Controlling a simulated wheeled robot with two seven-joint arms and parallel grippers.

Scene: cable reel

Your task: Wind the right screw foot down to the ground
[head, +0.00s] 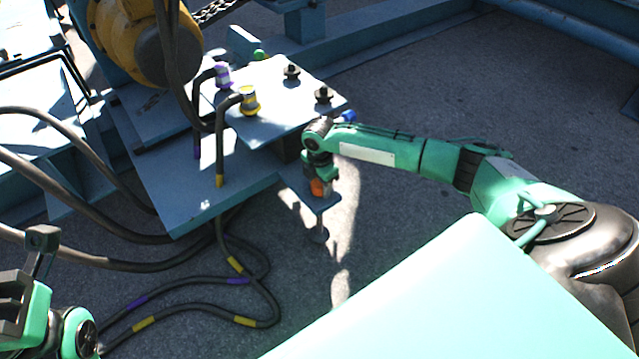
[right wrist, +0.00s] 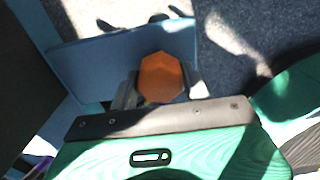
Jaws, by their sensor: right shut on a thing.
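The right screw foot shows in the head view as an orange hex head (head: 319,187) on a blue bracket plate (head: 294,190), with a grey stem and pad (head: 318,234) below. I cannot tell whether the pad touches the ground. My right gripper (head: 319,179) reaches down over the head and is shut on it. In the right wrist view the orange head (right wrist: 161,77) sits between the two fingers of my right gripper (right wrist: 160,90), above the blue plate (right wrist: 90,66). My left gripper (head: 27,275) is at the lower left, away from the foot; its jaw opening is unclear.
A blue stand plate (head: 262,105) carries black knobs and cable ends with purple and yellow bands. A yellow-brown reel part (head: 140,40) stands at the upper left. Black cables (head: 200,308) loop over the ground. The asphalt (head: 480,90) at the right is clear.

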